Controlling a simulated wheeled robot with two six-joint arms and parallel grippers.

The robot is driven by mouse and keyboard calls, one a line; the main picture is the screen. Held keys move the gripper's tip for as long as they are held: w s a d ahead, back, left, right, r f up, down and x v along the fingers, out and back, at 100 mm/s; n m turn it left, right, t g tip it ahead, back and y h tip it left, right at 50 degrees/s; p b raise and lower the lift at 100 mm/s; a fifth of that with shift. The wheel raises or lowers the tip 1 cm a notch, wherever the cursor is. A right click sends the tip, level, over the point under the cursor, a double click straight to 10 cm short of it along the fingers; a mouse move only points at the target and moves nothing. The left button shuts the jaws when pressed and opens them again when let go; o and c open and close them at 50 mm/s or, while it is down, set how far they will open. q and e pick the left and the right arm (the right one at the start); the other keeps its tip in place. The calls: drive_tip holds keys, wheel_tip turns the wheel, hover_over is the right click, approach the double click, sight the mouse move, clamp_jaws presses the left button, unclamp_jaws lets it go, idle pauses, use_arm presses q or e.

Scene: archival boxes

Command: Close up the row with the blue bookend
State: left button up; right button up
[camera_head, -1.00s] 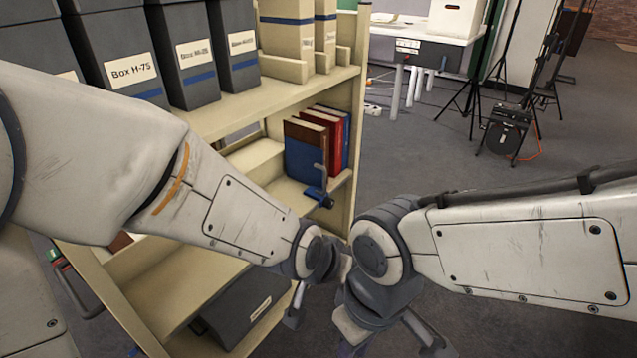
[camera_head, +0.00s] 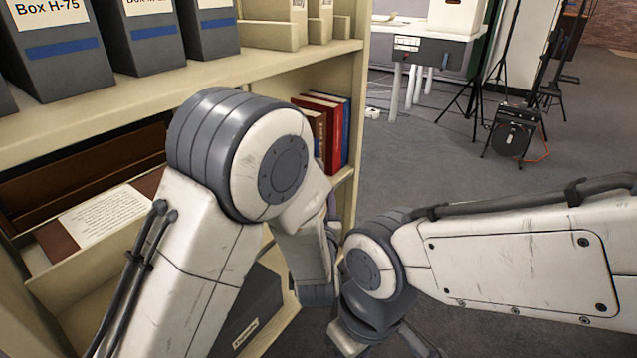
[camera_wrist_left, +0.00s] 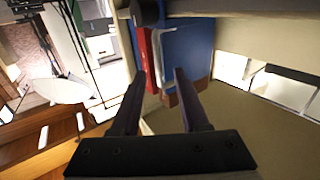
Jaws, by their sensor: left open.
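The row of books (camera_head: 328,130) stands upright on the middle shelf at its right end, partly behind my left arm. My right gripper (camera_head: 415,345) is low at the bottom edge, only partly visible.
Grey archival boxes (camera_head: 135,35) stand on the upper shelf (camera_head: 190,82). A paper sheet (camera_head: 103,214) lies on the middle level at left, and a dark box (camera_head: 255,310) is below. The shelf's right post (camera_head: 357,110) is close to my left arm. Open floor lies right.

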use_arm(q)
drive_tip(key=w, duration=0.2)
drive_tip(key=w+b, duration=0.1)
drive_tip(key=w, duration=0.4)
drive_tip(key=shift+d+b, duration=0.3)
drive_tip(key=shift+b, duration=0.05)
clamp_jaws()
idle(1.0)
